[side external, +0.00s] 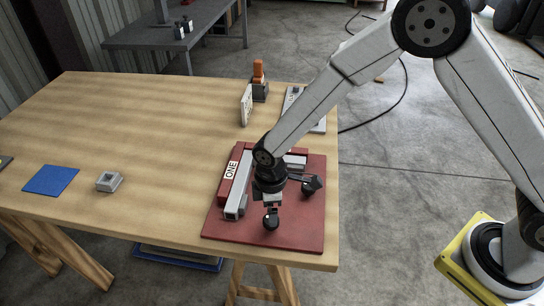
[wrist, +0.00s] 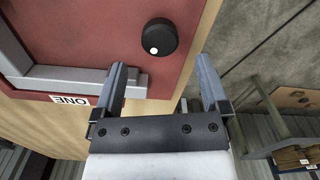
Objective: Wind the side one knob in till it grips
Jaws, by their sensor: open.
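A dark red plate (side external: 216,238) lies at the table's front right corner, bearing a raised red block (side external: 233,184) with a white "ONE" label (side external: 231,170) and grey bars (side external: 236,196). A black round knob (side external: 271,224) shows right below my gripper (side external: 270,206). In the wrist view the knob (wrist: 156,38) has a white dot and lies just beyond and between the tips of my gripper (wrist: 161,64). My gripper is open and empty, with visible gaps to the knob. The "ONE" label appears upside down there (wrist: 70,100).
A second black knob-like part (side external: 313,184) stands at the plate's right. A small grey block (side external: 109,181) and a blue square (side external: 51,180) lie left. An orange-topped item (side external: 259,80) and a white upright piece (side external: 246,105) stand behind. The table's middle is clear.

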